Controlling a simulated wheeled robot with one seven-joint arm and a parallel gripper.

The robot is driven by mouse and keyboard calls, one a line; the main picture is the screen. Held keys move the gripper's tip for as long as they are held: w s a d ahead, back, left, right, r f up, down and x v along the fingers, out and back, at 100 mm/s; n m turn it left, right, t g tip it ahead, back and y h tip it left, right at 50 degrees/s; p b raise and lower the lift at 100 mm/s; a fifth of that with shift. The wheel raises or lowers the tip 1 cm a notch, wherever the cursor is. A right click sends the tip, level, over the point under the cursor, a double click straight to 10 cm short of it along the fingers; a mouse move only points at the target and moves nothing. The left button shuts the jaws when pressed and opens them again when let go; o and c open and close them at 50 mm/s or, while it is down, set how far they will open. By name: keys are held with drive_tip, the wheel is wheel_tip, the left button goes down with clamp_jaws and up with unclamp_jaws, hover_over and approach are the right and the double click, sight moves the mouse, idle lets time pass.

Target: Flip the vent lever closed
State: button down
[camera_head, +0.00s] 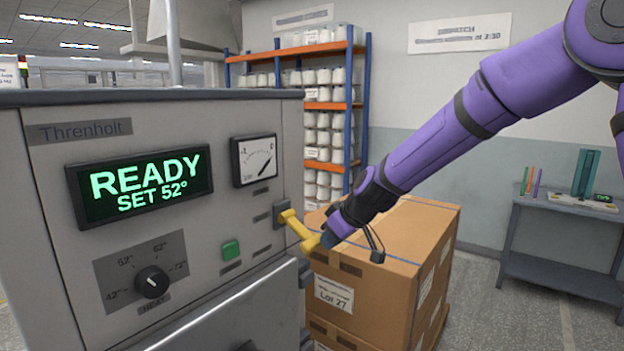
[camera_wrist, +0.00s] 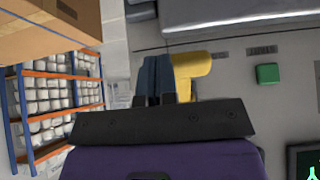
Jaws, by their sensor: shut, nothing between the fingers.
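The yellow vent lever (camera_head: 297,228) sticks out from a small plate on the right part of the grey machine's front. It slopes down and to the right, ending in a thicker grip. My gripper (camera_head: 328,239) is at this free end, with the fingers shut and nothing between them. In the wrist view, the shut dark blue fingers (camera_wrist: 157,78) lie right beside the yellow lever (camera_wrist: 192,68); I cannot tell whether they touch it. Part of the lever is hidden behind my gripper's dark front plate there.
The machine's lit display (camera_head: 145,184) reads READY, SET 52°. A green button (camera_head: 231,250) and a heat knob (camera_head: 151,282) sit left of the lever. A stack of cardboard boxes (camera_head: 400,235) stands close behind my gripper. A shelf rack (camera_head: 362,110) and side table (camera_head: 560,215) are farther back.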

drive_tip(key=shift+w+a+f, duration=0.1)
drive_tip(key=shift+a+f, duration=0.05)
drive_tip(key=shift+f, duration=0.3)
drive_tip(key=shift+w+a+f, duration=0.1)
drive_tip(key=shift+f, duration=0.35)
